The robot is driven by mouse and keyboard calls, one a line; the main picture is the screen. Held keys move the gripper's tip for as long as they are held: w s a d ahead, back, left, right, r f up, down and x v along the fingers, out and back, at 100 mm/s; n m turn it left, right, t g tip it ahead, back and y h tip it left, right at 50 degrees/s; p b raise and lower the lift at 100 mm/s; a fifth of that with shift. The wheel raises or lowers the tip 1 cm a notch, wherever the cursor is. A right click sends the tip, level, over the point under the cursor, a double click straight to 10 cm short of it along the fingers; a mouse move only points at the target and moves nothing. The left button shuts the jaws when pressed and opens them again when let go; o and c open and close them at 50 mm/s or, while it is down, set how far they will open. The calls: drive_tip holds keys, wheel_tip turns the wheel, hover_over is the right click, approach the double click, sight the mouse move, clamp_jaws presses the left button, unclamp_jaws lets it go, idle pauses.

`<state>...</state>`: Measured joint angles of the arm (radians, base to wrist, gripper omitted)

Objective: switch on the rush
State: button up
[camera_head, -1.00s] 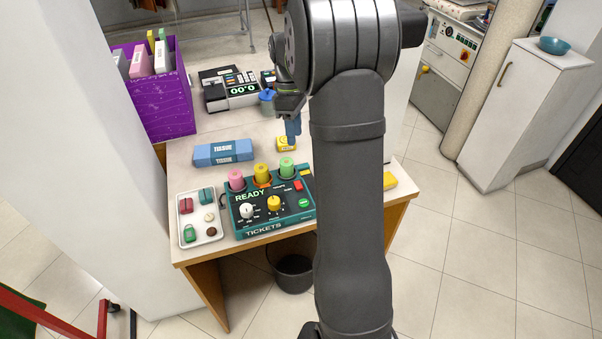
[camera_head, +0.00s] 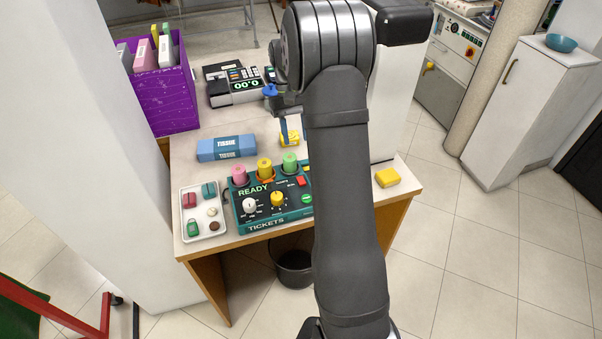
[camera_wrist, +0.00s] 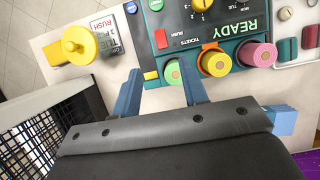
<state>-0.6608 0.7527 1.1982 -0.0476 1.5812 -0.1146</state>
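A yellow switch box with a round yellow knob (camera_wrist: 78,45) stands at the left in the wrist view, with a RUSH label plate (camera_wrist: 105,24) beside it. Its yellow body (camera_head: 387,178) shows right of my arm in the head view. The green ticket machine (camera_head: 233,204) reads READY and has a small red rush button (camera_head: 301,182), also in the wrist view (camera_wrist: 162,38). My gripper (camera_wrist: 160,75) is open and empty, its blue fingers spread near the green roll edge. In the head view my gripper (camera_head: 285,122) is behind the machine; my arm hides part of it.
A blue tissue pack (camera_head: 226,148), a white tray (camera_head: 187,232) of small items and a purple box (camera_head: 165,100) are at the left. A register (camera_head: 235,85) stands behind. A dark mesh bin (camera_wrist: 45,125) shows at lower left in the wrist view.

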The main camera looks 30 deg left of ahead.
drive_tip(key=x, duration=1.2)
drive_tip(key=shift+f, duration=0.25)
